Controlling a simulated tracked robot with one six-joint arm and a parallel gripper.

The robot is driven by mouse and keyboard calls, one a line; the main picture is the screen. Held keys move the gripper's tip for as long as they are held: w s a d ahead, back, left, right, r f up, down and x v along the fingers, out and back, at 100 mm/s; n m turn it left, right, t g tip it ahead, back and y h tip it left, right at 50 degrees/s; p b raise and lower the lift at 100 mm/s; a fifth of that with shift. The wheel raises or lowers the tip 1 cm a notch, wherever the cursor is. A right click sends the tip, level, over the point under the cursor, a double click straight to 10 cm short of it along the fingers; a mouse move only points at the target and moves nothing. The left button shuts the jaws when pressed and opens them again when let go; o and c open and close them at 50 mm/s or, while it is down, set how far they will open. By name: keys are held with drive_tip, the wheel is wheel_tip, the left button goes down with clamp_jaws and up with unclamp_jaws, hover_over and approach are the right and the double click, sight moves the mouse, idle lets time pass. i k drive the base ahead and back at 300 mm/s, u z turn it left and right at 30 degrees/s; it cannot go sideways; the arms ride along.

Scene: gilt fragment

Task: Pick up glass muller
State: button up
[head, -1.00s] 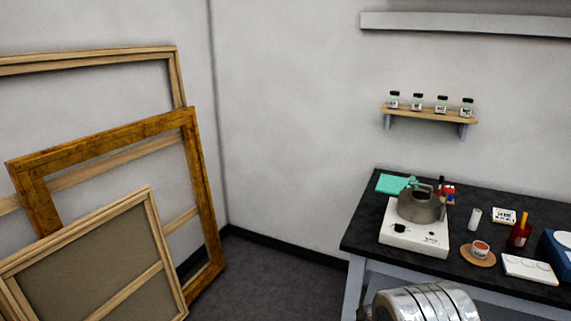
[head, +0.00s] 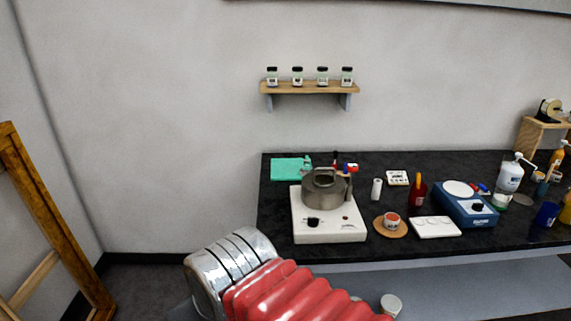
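I cannot make out a glass muller for certain among the small items on the black-topped bench (head: 330,252). A small greenish object (head: 307,163) stands at the right end of a green sheet (head: 287,169) at the bench's back left, too small to identify. My arm's silver and red ribbed links cross the bottom of the view in front of the bench. My gripper is not in view.
A white hotplate (head: 318,228) bears a grey metal pot (head: 324,190). Right of it are a white cylinder (head: 376,189), a small jar (head: 392,220) on a round coaster, a white palette (head: 436,227), a red cup (head: 416,194) and a blue scale (head: 468,208). Frames lean at left.

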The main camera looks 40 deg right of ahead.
sight(306, 169)
drive_tip(key=z, duration=0.05)
drive_tip(key=i, duration=1.85)
drive_tip(key=z, duration=0.75)
drive_tip(key=i, duration=0.7)
drive_tip(key=z, duration=1)
drive_tip(key=i, duration=0.9)
drive_tip(key=z, duration=0.5)
